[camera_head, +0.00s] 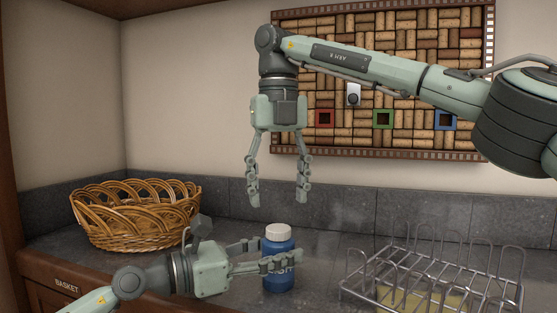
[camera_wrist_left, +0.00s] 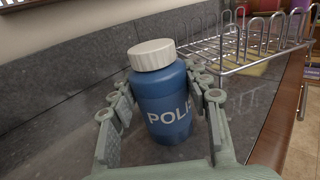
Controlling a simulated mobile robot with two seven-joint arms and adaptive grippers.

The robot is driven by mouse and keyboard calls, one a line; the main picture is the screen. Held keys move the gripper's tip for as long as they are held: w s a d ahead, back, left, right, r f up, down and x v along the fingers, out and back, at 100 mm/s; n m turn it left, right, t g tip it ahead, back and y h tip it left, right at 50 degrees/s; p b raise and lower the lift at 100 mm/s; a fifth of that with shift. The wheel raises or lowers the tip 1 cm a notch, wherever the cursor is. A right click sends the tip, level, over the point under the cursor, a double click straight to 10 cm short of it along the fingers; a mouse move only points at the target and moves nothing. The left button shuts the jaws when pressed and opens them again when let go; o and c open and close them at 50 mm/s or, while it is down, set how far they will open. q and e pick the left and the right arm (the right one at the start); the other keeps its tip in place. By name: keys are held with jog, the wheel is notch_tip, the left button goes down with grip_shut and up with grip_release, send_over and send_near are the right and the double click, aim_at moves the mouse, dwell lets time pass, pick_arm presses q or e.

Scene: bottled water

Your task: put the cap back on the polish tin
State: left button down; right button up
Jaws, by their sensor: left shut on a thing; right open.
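The polish tin (camera_head: 279,285) is a blue bottle with white lettering, standing upright on the grey counter. It also shows in the left wrist view (camera_wrist_left: 162,98). The white ribbed cap (camera_head: 278,232) sits on top of the tin, also in the left wrist view (camera_wrist_left: 152,55); I cannot tell how tightly it is seated. My left gripper (camera_head: 277,254) is shut on the tin's body from the left, one finger on each side, below the cap. My right gripper (camera_head: 278,200) is open and empty, pointing down above the cap, with a gap between.
A wicker basket (camera_head: 135,212) stands at the back left of the counter. A metal wire rack (camera_head: 440,270) with a yellow thing under it stands to the right. A cork board (camera_head: 400,40) hangs on the wall behind my right arm. The counter between tin and rack is clear.

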pick_arm(q)
jog(key=c, duration=0.7)
grip_release()
pick_arm(e)
notch_tip(320, 180, up, 6)
jog(key=shift+r, duration=0.25)
pick_arm(q)
jog(key=v, duration=1.2)
jog(key=shift+f, duration=0.1)
pick_arm(e)
jog(key=shift+a, duration=0.1)
